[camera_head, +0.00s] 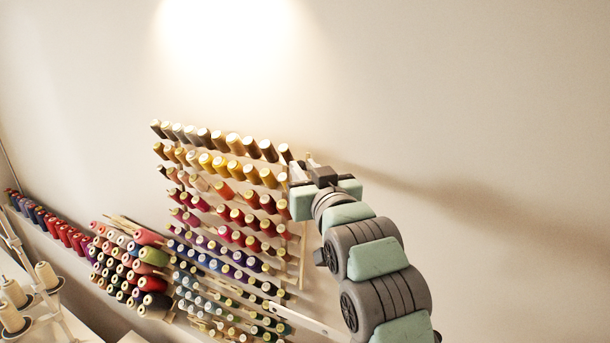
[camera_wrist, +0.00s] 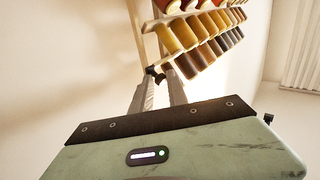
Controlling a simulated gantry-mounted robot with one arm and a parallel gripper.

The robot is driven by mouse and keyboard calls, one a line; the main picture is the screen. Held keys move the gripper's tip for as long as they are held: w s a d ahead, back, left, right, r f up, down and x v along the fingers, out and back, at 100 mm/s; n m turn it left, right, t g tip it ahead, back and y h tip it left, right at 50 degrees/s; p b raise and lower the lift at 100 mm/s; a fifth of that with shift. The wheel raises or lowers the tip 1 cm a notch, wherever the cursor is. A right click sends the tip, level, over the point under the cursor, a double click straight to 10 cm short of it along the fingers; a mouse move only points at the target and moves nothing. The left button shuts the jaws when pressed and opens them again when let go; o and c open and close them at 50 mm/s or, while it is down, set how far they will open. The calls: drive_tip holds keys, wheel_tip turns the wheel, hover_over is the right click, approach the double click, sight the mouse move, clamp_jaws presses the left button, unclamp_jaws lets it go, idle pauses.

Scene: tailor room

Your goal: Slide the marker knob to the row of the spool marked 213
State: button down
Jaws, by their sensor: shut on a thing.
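The thread rack (camera_head: 235,215) hangs on the wall in the head view, with rows of spools graded from brown and yellow through red to purple and blue. No spool number is readable, so I cannot tell which is 213. A pale wooden rail (camera_head: 302,255) runs down the rack's right edge; it also shows in the wrist view (camera_wrist: 142,35). My gripper (camera_head: 305,166) is at the rail's upper part, beside the upper yellow and brown rows. In the wrist view its fingers (camera_wrist: 163,82) close on a small dark knob (camera_wrist: 152,71), mostly hidden between the fingertips.
Yellow and brown spools (camera_wrist: 190,45) stand close beside my fingertips in the wrist view. A bundle of larger spools (camera_head: 130,265) and a shelf of red and blue spools (camera_head: 55,225) are at left. White cones (camera_head: 15,293) stand at lower left. The wall right of the rack is bare.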

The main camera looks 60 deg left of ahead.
drive_tip(key=c, duration=1.4)
unclamp_jaws()
drive_tip(key=shift+s+r, duration=0.2)
drive_tip(key=shift+r, duration=0.1)
drive_tip(key=shift+o, duration=0.3)
drive_tip(key=shift+w+f, duration=0.1)
drive_tip(key=shift+w, duration=0.1)
drive_tip(key=s+d+b, duration=0.1)
drive_tip(key=d+b, duration=0.1)
drive_tip(key=d, duration=0.8)
drive_tip(key=shift+s+d, duration=0.3)
drive_tip(key=shift+d, duration=0.05)
